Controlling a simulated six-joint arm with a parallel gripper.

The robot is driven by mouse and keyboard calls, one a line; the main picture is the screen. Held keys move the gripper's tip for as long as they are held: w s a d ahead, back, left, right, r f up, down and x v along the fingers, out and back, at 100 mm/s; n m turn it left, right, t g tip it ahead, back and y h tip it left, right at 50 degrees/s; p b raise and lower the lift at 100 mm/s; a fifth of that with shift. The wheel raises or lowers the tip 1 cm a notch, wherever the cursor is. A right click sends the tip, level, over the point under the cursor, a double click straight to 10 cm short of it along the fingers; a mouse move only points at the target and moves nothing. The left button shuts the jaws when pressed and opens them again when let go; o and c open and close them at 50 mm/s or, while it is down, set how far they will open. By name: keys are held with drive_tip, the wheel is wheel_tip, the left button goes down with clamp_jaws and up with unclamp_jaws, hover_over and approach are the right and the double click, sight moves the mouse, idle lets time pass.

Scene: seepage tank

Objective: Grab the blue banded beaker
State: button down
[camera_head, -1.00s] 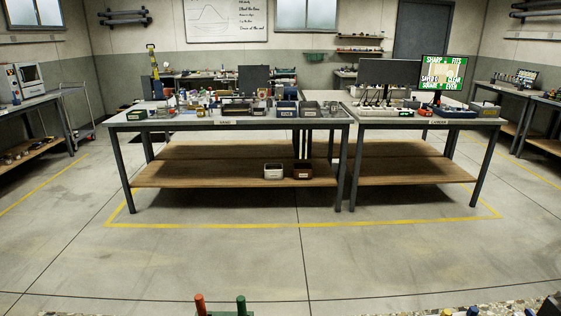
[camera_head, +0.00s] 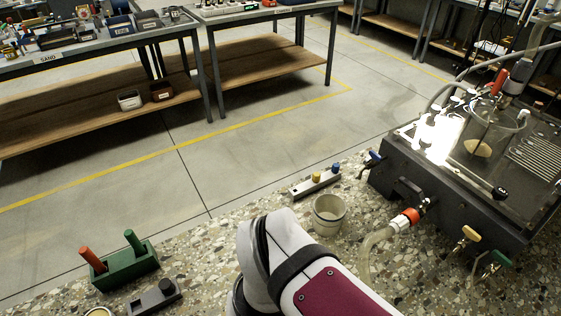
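I cannot make out a blue band on any beaker. A pale, open-topped cup or beaker (camera_head: 328,214) stands upright on the speckled counter, just beyond my arm; no blue band can be told on it. A clear glass vessel (camera_head: 494,128) with a pale content stands on the dark apparatus at the right. My white arm with a maroon panel rises from the bottom middle. My gripper is not in view, so its state does not show.
The dark apparatus (camera_head: 440,198) has an orange-collared hose (camera_head: 403,220) and valve handles. A green block with red and green pegs (camera_head: 124,266) sits left. A small grey rack (camera_head: 316,182) lies behind the cup. Speckled counter (camera_head: 215,262) is bare between the green block and my arm.

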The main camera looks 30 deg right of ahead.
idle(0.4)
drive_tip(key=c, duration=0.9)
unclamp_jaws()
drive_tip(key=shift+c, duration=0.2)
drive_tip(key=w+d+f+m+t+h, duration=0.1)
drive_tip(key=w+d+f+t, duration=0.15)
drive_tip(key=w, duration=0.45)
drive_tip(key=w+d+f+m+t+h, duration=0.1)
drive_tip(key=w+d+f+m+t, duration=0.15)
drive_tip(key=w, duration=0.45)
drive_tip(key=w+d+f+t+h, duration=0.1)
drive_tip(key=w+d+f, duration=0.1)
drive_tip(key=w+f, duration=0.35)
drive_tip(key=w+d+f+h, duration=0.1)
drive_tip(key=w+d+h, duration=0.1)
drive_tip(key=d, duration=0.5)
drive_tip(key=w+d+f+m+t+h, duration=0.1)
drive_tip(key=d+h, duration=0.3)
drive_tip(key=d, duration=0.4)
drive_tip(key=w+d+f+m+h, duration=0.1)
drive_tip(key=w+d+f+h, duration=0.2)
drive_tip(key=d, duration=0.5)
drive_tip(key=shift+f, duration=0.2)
